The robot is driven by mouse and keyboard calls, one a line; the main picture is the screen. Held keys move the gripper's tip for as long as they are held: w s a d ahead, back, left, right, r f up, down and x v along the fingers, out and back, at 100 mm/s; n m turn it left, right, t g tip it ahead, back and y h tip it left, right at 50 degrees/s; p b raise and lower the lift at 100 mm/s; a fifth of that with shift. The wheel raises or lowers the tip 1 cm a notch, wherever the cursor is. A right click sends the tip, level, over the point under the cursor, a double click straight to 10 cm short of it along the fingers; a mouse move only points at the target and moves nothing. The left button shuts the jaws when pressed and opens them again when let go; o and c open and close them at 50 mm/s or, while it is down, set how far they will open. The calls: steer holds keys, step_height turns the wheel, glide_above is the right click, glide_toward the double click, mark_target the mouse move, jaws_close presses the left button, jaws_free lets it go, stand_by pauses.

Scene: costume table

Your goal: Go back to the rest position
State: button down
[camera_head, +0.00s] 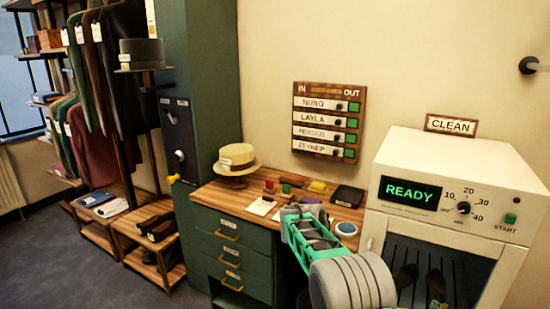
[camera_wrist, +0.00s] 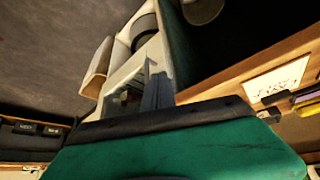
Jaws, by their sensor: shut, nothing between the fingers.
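My gripper (camera_head: 298,212) is at the end of my green and grey arm, which reaches up from the lower right over the wooden desk top (camera_head: 215,193). It is near small items on the desk, and the arm hides part of the desk. In the wrist view the grey fingers (camera_wrist: 155,92) show close together, with nothing seen held. A large green surface with a dark edge fills the bottom of that view.
A cream machine (camera_head: 455,150) reading READY stands close to the right of my arm. A straw hat (camera_head: 237,156), a dark box (camera_head: 348,196) and a blue round tin (camera_head: 346,229) are on the desk. Clothes racks stand left; the grey floor (camera_head: 45,260) there is open.

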steer(key=s+a+f+n+g+y, duration=0.1)
steer(key=s+a+f+n, duration=0.15)
steer(key=s+f, duration=0.2)
steer(key=s+a+f+n+g, duration=0.1)
steer(key=s+f+n, duration=0.3)
steer(key=f, duration=0.1)
steer(key=s+a+r+n+g+y, duration=0.1)
steer(key=s+a+n, duration=0.1)
steer(key=s, duration=0.4)
steer(key=s+a+n+g+y, duration=0.1)
steer(key=s+a+n, duration=0.15)
steer(key=s, duration=0.35)
steer(key=s+a+r+n+y, duration=0.1)
steer(key=s+r, duration=0.2)
steer(key=s, duration=0.4)
steer(key=s+r+n+y, duration=0.1)
steer(key=s+r, duration=0.3)
steer(key=s, duration=0.3)
step_height(320, 180, up, 10)
steer(key=d+t+p, duration=0.1)
steer(key=t, duration=0.3)
steer(key=shift+w+d+t, duration=0.3)
steer(key=shift+w+d, duration=0.1)
